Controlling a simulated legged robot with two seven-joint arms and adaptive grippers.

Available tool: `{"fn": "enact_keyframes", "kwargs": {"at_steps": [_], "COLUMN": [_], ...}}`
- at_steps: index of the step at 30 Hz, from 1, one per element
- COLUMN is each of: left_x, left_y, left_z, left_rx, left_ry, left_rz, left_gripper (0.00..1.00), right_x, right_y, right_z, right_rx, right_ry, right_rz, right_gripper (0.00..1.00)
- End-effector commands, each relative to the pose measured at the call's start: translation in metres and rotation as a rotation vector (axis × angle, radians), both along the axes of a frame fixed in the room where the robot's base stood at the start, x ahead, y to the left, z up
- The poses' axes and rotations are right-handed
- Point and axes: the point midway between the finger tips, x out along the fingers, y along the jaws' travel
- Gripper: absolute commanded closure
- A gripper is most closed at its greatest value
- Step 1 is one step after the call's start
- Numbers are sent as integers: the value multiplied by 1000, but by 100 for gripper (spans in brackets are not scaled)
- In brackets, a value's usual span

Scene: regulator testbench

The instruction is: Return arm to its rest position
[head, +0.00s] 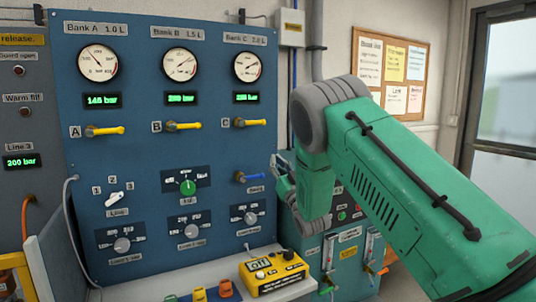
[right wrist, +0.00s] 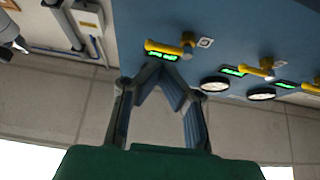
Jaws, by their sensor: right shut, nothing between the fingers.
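My right arm (head: 400,180) is green and reaches in from the right in the head view, in front of the test panel's right edge. My right gripper (head: 284,183) is at that edge, beside the blue handle (head: 250,177), and is partly hidden by my own arm. In the right wrist view, the fingers of my right gripper (right wrist: 160,68) meet at their tips with nothing between them. A yellow handle (right wrist: 168,49) shows beyond the tips there; I cannot tell the gap. My left gripper is in neither view.
The blue panel (head: 140,150) carries gauges, yellow handles and knobs. A yellow handheld device (head: 273,274) lies on the ledge (head: 215,290) below. A green bench unit (head: 345,243) stands behind my arm. A grey wall box (head: 291,28) and a cork board (head: 371,63) are behind.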

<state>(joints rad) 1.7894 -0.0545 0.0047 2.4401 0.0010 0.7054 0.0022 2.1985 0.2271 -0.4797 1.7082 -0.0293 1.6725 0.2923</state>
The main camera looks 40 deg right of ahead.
Motion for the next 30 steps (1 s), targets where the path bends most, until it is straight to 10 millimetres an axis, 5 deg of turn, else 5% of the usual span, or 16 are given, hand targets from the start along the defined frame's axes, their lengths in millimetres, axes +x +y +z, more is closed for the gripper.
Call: {"fn": "enact_keyframes", "kwargs": {"at_steps": [11,14,17,23,30], "left_x": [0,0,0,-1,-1], "left_y": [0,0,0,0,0], "left_z": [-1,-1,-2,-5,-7], "left_rx": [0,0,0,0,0], "left_ry": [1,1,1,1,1], "left_rz": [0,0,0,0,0], "left_gripper": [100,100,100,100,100], "right_x": [-5,-3,-1,-24,-111], "right_y": [8,12,25,80,159], "right_z": [-5,-24,-70,-208,-351], "right_rx": [-2,17,61,166,242], "right_ry": [7,55,180,572,1064], "right_rz": [1,-2,-6,-8,18], "right_gripper": [100,100,100,100,100]}}
